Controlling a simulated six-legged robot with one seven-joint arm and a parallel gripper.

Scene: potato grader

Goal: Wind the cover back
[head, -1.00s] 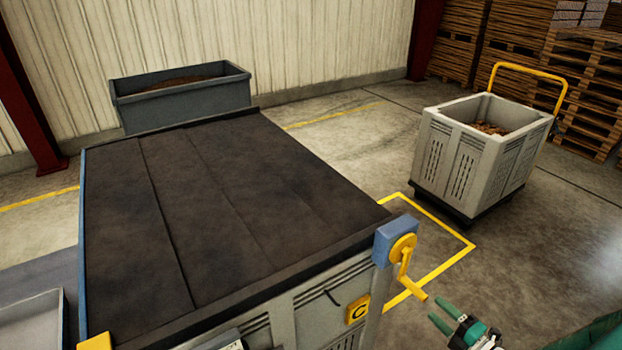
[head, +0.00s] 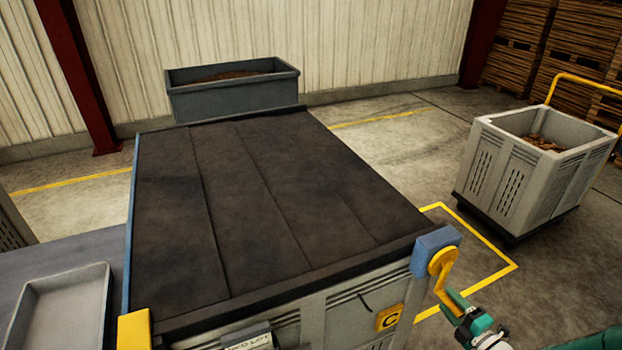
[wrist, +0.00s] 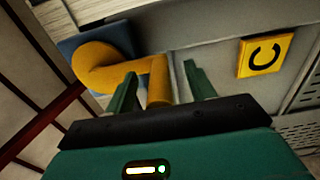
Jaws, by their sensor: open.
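The dark cover (head: 265,205) lies flat over the top of the grey crate (head: 345,310), with seams across it. A yellow crank (head: 441,268) is mounted on a blue block (head: 428,247) at the crate's near right corner; in the wrist view the crank (wrist: 159,78) shows its handle pointing toward my gripper. My green gripper (head: 450,304) is at the crank handle. In the wrist view my gripper (wrist: 158,88) is open, with one finger on each side of the handle. In the head view the handle's end is partly hidden by the fingers.
A yellow C plate (head: 389,318) is on the crate's front. A grey tray (head: 60,310) lies at left. A long grey bin (head: 235,98) stands behind. A pale crate of potatoes (head: 535,180) stands at right, with clear floor between.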

